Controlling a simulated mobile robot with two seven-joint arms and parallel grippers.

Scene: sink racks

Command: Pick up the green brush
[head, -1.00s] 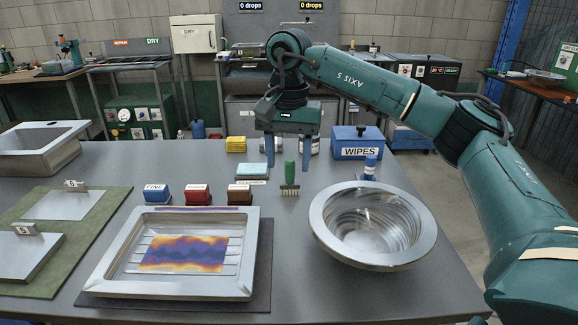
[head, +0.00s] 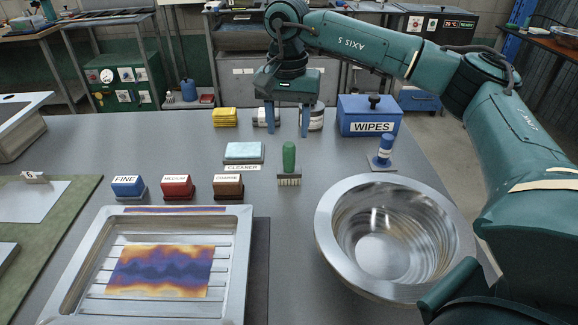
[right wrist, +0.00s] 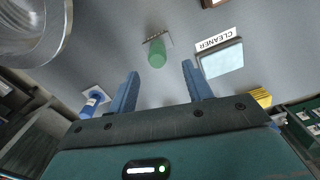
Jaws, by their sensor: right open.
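The green brush (head: 289,160) stands upright on the grey table, its green handle up and its pale bristles down, near the middle of the head view. It also shows in the right wrist view (right wrist: 157,55), beyond and between the fingers. My right gripper (head: 287,132) is open and empty, with its two blue fingers pointing down. It hangs behind and above the brush in the head view, apart from it. The right wrist view also shows the open fingers (right wrist: 160,78). My left gripper is not in view.
A steel bowl (head: 330,235) stands right of the brush. The cleaner pad (head: 243,152) and the brown coarse block (head: 228,186) are to its left. A steel tray (head: 235,262) lies in front. A blue wipes box (head: 369,115) and blue-handled tool (head: 386,146) stand behind right.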

